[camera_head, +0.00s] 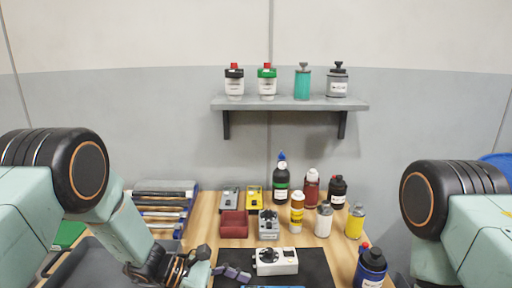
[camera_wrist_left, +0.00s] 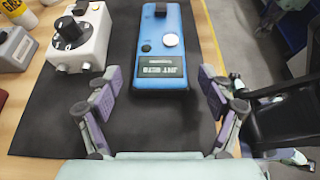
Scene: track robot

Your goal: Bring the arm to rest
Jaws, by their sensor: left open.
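My left gripper (camera_wrist_left: 160,108) is open and empty in the left wrist view. Its two purple-padded fingers stand wide apart above a black mat (camera_wrist_left: 50,115). A blue handheld meter (camera_wrist_left: 162,45) lies on the mat just beyond the fingertips, apart from them. A white box with a black knob (camera_wrist_left: 85,35) is on the mat to its left. In the head view my left arm comes in from the lower left, and the left gripper (camera_head: 232,272) is low over the mat beside the white box (camera_head: 276,262).
Several bottles stand on the wooden table (camera_head: 205,215) at the back right, with a dark blue bottle (camera_head: 369,268) at the right edge. A wall shelf (camera_head: 290,104) holds several containers. A rack (camera_head: 165,205) is at the left.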

